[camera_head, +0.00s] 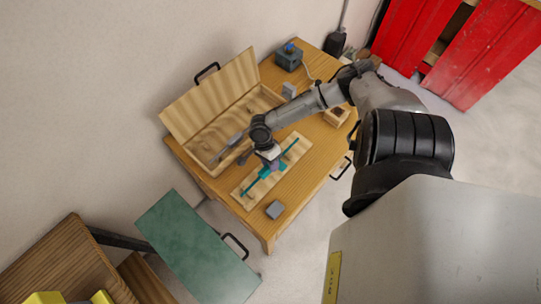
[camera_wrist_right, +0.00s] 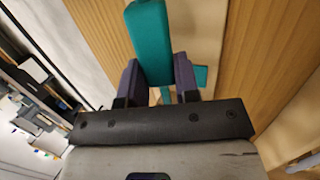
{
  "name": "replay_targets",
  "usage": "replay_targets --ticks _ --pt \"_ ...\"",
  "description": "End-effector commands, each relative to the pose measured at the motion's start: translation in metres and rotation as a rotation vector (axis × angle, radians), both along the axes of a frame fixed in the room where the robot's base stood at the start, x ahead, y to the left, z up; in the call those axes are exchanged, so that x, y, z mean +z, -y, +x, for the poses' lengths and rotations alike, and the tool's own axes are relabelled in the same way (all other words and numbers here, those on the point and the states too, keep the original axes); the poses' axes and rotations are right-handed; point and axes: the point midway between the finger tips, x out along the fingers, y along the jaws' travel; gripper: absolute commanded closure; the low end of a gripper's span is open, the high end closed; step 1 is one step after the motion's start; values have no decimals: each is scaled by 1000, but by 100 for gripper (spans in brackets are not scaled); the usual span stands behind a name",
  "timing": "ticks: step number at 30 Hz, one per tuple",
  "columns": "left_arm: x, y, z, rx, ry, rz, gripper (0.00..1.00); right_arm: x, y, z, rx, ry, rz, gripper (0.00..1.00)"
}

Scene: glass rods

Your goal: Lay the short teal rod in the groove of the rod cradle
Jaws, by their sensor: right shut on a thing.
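My right gripper (camera_head: 268,167) is over the pale board on the wooden table. Its purple fingers (camera_wrist_right: 157,82) are shut on a teal piece, the short teal rod (camera_wrist_right: 149,40), seen close up in the right wrist view. In the head view, teal parts (camera_head: 291,151) show on both sides of the gripper, along the pale board (camera_head: 240,193). Another teal piece shows below the fingers (camera_wrist_right: 201,76). I cannot tell the cradle and its groove apart from these teal parts, nor whether the held rod touches them. My left gripper is not in view.
An open wooden case (camera_head: 190,150) with its lid (camera_head: 208,92) raised stands behind the board. A grey block (camera_head: 275,210) lies near the table's front corner. A blue-grey box (camera_head: 289,57) is at the back, and a small wooden box (camera_head: 336,116) is at the right.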

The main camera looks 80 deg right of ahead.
Motion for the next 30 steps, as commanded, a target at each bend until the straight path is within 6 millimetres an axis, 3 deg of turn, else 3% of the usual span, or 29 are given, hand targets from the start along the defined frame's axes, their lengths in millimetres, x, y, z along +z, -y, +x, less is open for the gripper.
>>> replay_targets --ticks 26,27,30 --pt "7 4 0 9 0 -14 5 -6 0 0 -1 0 1 95" --pt "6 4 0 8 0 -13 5 -7 0 0 -1 0 0 67" --pt "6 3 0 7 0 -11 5 -7 0 0 -1 0 0 57"
